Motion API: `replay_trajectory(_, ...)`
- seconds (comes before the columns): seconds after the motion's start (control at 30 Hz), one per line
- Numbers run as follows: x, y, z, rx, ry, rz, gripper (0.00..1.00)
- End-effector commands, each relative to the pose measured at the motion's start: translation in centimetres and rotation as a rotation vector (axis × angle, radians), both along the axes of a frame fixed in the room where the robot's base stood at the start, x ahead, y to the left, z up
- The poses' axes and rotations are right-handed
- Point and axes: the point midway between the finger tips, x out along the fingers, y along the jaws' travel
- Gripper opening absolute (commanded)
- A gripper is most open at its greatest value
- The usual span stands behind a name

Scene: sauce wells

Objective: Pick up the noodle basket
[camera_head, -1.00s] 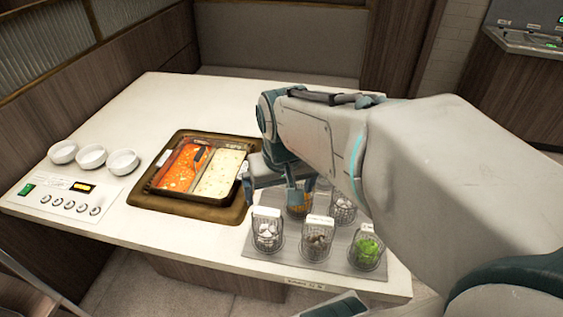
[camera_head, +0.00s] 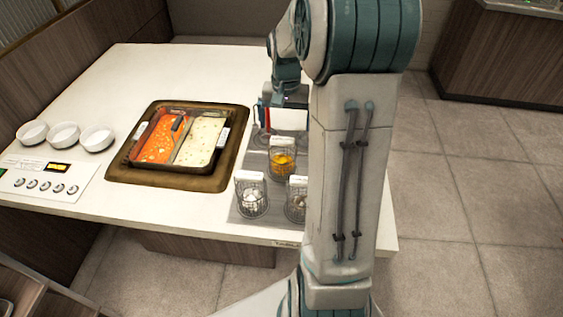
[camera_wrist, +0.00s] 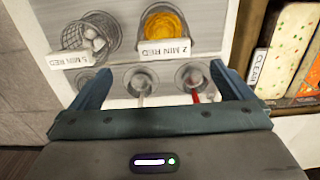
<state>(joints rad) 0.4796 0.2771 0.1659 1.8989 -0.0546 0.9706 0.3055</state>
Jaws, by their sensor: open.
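A wire basket with yellow-orange contents that look like noodles (camera_head: 283,162) stands on the grey tray (camera_head: 243,213) at the table's right side. In the wrist view this basket (camera_wrist: 163,27) is at the top centre, with a card reading "2 MIN RED". My gripper (camera_wrist: 158,80) is open and empty, its two fingers apart on either side of the picture. The basket lies beyond the fingertips, not between them. In the head view my arm hides much of the gripper, which is behind the basket.
Baskets with white pieces (camera_head: 251,196) and dark pieces (camera_head: 296,203) stand in front. The two-part pot (camera_head: 200,140) is left; white bowls (camera_head: 64,135) are farther left.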

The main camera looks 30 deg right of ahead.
Motion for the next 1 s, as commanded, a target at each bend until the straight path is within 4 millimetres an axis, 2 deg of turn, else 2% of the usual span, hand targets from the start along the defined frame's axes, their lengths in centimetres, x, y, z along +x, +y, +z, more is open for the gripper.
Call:
replay_trajectory(0.1, -0.1, 0.1, -2.2, 0.001, 0.003, 0.001, 1.0)
replay_trajectory(0.37, -0.1, 0.2, -4.2, 0.001, 0.001, 0.001, 1.0)
replay_trajectory(0.7, -0.3, 0.9, -8.6, 0.001, 0.002, 0.0, 1.0)
replay_trajectory(0.97, -0.2, 0.9, -9.0, -0.001, -0.001, 0.0, 1.0)
replay_trajectory(1.0, -0.2, 0.9, -9.0, -0.001, -0.001, 0.0, 0.94)
